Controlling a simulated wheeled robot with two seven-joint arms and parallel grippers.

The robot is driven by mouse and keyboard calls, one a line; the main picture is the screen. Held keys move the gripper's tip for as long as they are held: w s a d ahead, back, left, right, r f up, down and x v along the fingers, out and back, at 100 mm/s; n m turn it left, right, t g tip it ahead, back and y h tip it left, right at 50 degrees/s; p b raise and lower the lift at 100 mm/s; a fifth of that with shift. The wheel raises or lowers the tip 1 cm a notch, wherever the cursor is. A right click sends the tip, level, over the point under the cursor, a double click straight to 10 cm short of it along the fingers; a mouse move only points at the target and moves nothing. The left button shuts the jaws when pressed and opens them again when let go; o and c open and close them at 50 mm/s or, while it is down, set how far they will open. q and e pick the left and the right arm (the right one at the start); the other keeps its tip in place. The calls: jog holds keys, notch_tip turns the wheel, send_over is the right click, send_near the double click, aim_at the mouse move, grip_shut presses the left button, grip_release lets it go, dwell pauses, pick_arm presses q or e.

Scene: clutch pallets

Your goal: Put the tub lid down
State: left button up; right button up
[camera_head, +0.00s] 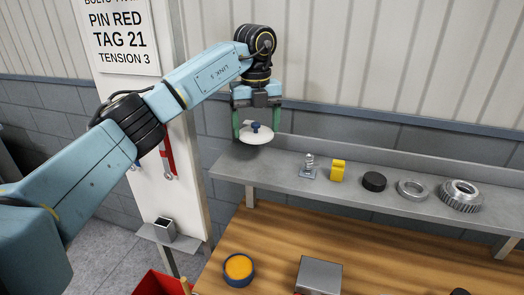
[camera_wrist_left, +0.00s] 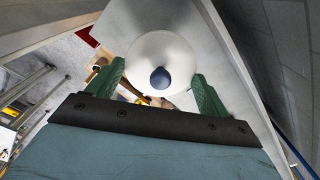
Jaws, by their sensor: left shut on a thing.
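The tub lid is a round white disc (camera_head: 259,138) with a dark blue knob; in the wrist view the disc (camera_wrist_left: 160,48) fills the space between my fingers. My left gripper (camera_head: 256,127) points down, with its green fingers on either side of the lid, shut on it; its fingers also show in the wrist view (camera_wrist_left: 161,82). The lid is level over the left end of the grey shelf (camera_head: 330,197); I cannot tell whether it touches. A blue tub (camera_head: 239,283) with orange contents stands uncovered on the wooden bench. My right gripper is out of view.
Along the shelf to the right stand a metal fitting (camera_head: 309,166), a yellow block (camera_head: 338,170), a black puck (camera_head: 374,181), a metal ring (camera_head: 412,189) and a gear (camera_head: 461,195). A grey box (camera_head: 319,277) is on the bench. The shelf's left end is otherwise clear.

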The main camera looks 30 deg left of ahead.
aim_at(255, 129)
pick_arm(q)
jog(key=f, duration=0.4)
jog(key=shift+s+p, duration=0.2)
jog(key=shift+p, duration=0.1)
jog(key=shift+w+f+p, duration=0.1)
jog(key=shift+f+p, duration=0.25)
jog(key=shift+f, duration=1.65)
jog(key=o, duration=0.9)
jog(key=shift+f, duration=0.15)
notch_tip(255, 129, up, 12)
jog(key=shift+r+b, duration=0.2)
jog(key=shift+b, duration=0.7)
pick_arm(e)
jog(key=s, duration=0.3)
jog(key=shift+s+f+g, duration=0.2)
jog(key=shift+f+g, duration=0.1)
